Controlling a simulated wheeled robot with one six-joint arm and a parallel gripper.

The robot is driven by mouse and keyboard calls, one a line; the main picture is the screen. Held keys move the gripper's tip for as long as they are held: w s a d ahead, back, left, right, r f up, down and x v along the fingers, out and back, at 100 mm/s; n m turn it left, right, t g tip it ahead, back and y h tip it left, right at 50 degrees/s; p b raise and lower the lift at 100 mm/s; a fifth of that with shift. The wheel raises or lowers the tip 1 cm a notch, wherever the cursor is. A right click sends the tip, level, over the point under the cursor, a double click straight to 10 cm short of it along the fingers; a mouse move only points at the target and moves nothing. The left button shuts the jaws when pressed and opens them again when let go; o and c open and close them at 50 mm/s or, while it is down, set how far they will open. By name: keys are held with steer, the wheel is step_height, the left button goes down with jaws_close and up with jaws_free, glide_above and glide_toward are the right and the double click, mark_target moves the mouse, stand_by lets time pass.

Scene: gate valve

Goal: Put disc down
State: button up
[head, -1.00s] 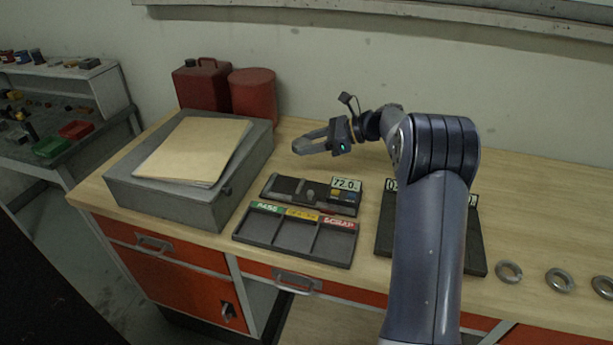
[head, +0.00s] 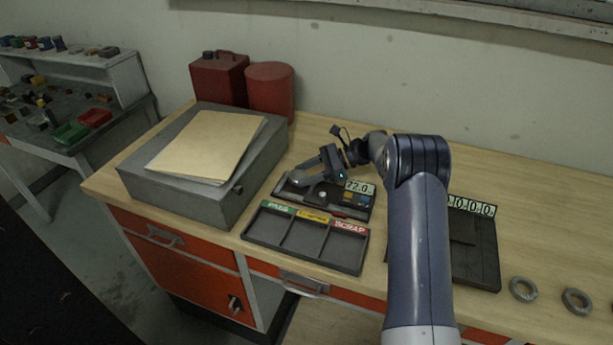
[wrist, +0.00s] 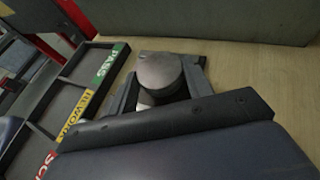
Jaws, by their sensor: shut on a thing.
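My gripper (head: 302,179) is at the left end of the dark tester (head: 342,207), which has a 72.0 readout. In the wrist view, a grey round disc (wrist: 158,70) sits between the two fingers of my gripper, which are shut on it. In the head view the disc shows only as a small grey shape at the fingertips. I cannot tell whether it touches the tester under it. The sorting tray (head: 305,256), with PASS, yellow and SCRAP labels, lies in front of the tester. Its three compartments look empty.
A grey box (head: 200,200) with a tan folder (head: 208,145) stands to the left. Red cans (head: 219,78) stand behind it. A dark plate (head: 475,250) with a digit display lies right of my arm. Grey rings (head: 523,289) lie on the right of the bench.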

steer(key=shift+f, duration=0.8)
steer(key=shift+s+f+b, duration=0.15)
steer(key=shift+f+b, duration=0.2)
steer(key=shift+f, duration=0.35)
steer(key=o, duration=1)
steer(key=shift+f, duration=0.2)
steer(key=shift+c, duration=0.2)
steer(key=shift+r, duration=0.3)
steer(key=b+v, duration=0.1)
steer(key=v, duration=0.5)
steer(key=r+b+v, duration=0.1)
steer(key=v, duration=0.5)
steer(key=shift+r, duration=0.1)
